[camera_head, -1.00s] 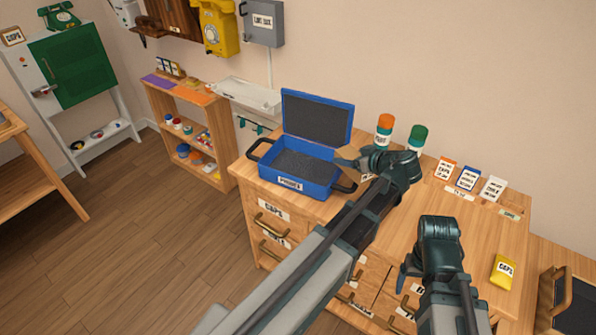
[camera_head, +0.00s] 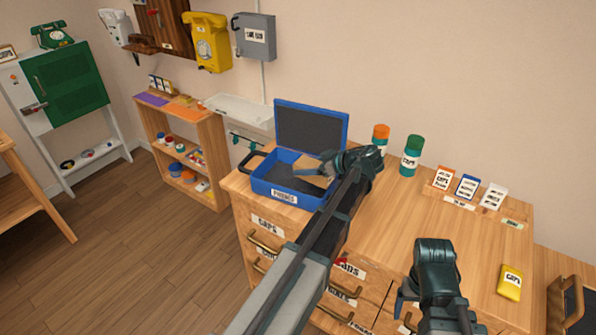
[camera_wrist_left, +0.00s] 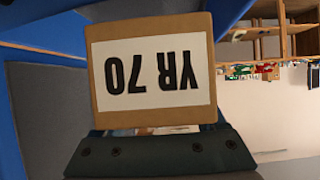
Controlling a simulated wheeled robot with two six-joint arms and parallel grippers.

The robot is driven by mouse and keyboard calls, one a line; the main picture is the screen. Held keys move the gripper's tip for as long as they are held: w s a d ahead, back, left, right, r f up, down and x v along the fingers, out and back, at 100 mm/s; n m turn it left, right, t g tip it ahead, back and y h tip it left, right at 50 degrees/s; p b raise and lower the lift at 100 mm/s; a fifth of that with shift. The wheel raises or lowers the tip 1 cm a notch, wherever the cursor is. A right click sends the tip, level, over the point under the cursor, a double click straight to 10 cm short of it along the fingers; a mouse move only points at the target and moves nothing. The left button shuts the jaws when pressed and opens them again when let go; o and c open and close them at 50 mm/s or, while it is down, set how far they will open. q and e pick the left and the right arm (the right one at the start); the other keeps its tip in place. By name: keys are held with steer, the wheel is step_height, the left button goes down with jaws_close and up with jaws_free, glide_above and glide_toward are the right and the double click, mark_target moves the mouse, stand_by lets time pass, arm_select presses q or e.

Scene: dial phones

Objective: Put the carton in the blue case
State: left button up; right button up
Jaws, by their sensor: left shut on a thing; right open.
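The blue case (camera_head: 263,186) stands open on the wooden counter, its lid raised at the back and its inside dark grey. My left gripper (camera_head: 328,168) is over the right part of the case, shut on the brown carton (camera_head: 317,180). In the left wrist view the carton (camera_wrist_left: 153,25) fills the middle, its white label "YR 70" upside down, with blue case wall (camera_wrist_left: 14,110) and grey lining beside it. Whether the carton touches the case floor cannot be told. My right gripper (camera_head: 408,312) is open and empty over the counter's front right.
An orange-topped can (camera_head: 380,138) and a green can (camera_head: 411,156) stand behind my left gripper. Small packets (camera_head: 467,186) sit in a rack at the back right, and a yellow packet (camera_head: 510,282) lies at the right. The counter's middle is clear.

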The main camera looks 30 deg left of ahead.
arm_select(q)
steer(key=a+f+b, duration=0.1)
steer(key=w+a+f+b, duration=0.1)
steer(key=a, duration=0.1)
steer(key=w+a+f+b, duration=0.1)
steer(key=f, duration=0.1)
steer(key=shift+w+a+b, duration=0.15)
steer(key=shift+b, duration=0.25)
steer(key=shift+f+b, duration=0.65)
steer(key=o, duration=1.6)
steer(key=shift+c, duration=0.2)
steer(key=shift+r+p, duration=0.55)
steer(key=p+v, duration=0.5)
steer(key=v, duration=0.5)
steer(key=shift+r, duration=0.35)
steer(key=shift+d+r+p, duration=0.25)
steer(key=shift+d+p, duration=0.25)
steer(key=shift+d, duration=0.4)
